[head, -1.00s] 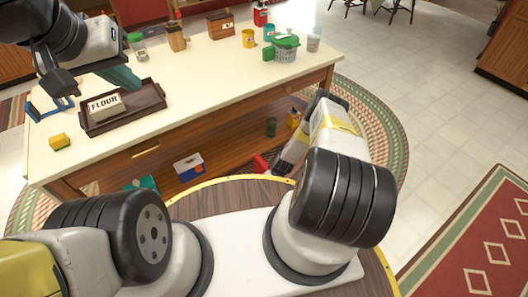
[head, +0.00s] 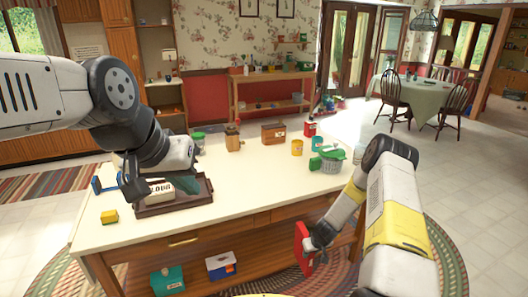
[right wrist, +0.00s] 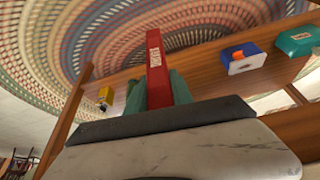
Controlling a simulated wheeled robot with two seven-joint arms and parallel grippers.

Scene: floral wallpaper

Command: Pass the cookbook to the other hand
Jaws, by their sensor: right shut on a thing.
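The cookbook is the thin red block (head: 302,245) in front of the table's right end, below the tabletop. My right gripper (head: 312,254) is shut on it. In the right wrist view the red cookbook (right wrist: 158,68), with white lettering on its edge, stands between the two green fingers of my right gripper (right wrist: 158,92). My left wrist partly hides the tray area.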

